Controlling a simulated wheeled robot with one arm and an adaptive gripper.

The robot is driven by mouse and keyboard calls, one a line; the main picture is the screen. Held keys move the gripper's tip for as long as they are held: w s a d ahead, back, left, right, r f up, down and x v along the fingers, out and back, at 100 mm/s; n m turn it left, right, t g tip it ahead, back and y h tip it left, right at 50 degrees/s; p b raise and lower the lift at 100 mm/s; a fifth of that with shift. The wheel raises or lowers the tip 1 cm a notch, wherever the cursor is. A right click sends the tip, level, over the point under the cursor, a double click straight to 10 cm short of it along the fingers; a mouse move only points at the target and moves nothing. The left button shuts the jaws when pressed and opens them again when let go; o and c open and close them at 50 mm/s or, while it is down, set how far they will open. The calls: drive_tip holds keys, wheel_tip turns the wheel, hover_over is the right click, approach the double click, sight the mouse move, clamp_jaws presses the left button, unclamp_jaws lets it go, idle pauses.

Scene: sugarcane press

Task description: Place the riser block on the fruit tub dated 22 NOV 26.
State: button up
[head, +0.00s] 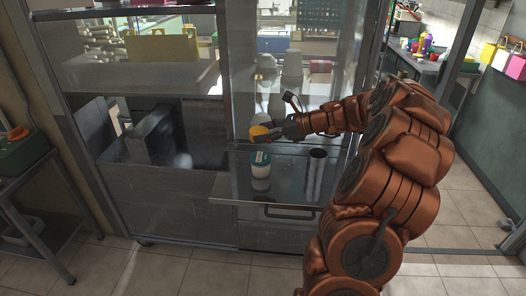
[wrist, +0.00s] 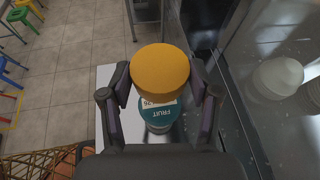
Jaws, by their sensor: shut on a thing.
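The riser block is a round orange-yellow disc (wrist: 160,71), held between the two fingers of my gripper (wrist: 160,84). In the head view the block (head: 259,133) and my gripper (head: 275,130) are above a white tub with a teal lid (head: 260,170), with a gap between. In the wrist view the tub's lid (wrist: 157,115) reads FRUIT, upside down. A white date strip ends in 26; the block hides the rest of it. The tub stands upright on a metal shelf.
Glass panels and a cabinet (head: 165,190) stand close behind and to the left. The shelf's front strip is clear.

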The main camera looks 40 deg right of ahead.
sight(264, 157)
drive_tip(key=shift+f+p, duration=0.65)
drive_tip(key=shift+f, duration=2.75)
drive_tip(key=shift+f, duration=0.15)
drive_tip(key=o, duration=1.2)
drive_tip(key=shift+c, duration=0.2)
